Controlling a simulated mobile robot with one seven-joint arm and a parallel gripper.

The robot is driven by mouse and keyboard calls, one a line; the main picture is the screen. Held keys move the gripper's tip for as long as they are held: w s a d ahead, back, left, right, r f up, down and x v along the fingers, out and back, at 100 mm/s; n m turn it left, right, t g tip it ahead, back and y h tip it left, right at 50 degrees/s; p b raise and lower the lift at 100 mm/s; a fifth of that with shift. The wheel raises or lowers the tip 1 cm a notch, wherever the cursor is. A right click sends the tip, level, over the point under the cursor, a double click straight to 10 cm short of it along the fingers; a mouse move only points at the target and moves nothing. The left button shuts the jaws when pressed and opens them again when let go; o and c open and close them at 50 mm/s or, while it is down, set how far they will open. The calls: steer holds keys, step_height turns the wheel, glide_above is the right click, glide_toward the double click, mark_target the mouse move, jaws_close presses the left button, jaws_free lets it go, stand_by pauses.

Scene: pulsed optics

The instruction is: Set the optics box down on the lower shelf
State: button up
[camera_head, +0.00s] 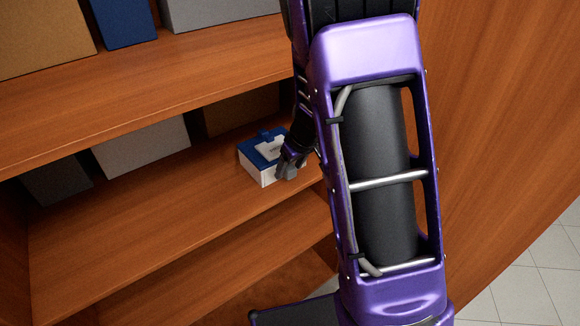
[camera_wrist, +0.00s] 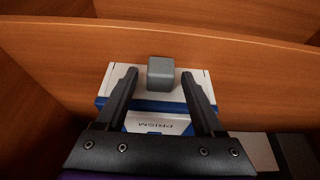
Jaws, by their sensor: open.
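The optics box (camera_head: 256,171) is a small white box with a blue and white top. It appears to sit upright on the shelf board (camera_head: 150,215) below the top one, near its front edge and right end. In the wrist view, the box (camera_wrist: 146,121) shows a "PRISM" label, blue edges and a grey block (camera_wrist: 160,74); I cannot tell whether the block is part of the box. My gripper (camera_head: 288,168) is at the box's right side, partly hiding it. The open fingers (camera_wrist: 160,88) lie over the box on either side of the grey block; contact is unclear.
On the same shelf stand a pale box (camera_head: 143,148), a dark grey box (camera_head: 57,181) and a brown box (camera_head: 241,110) behind. The upper shelf (camera_head: 150,98) overhangs with several boxes. A wooden side panel (camera_head: 500,120) stands right. Bare shelf lies left of the optics box.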

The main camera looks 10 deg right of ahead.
steer(key=p+v, duration=0.2)
steer(key=v, duration=1)
steer(key=shift+p, duration=0.35)
steer(key=shift+r, duration=0.1)
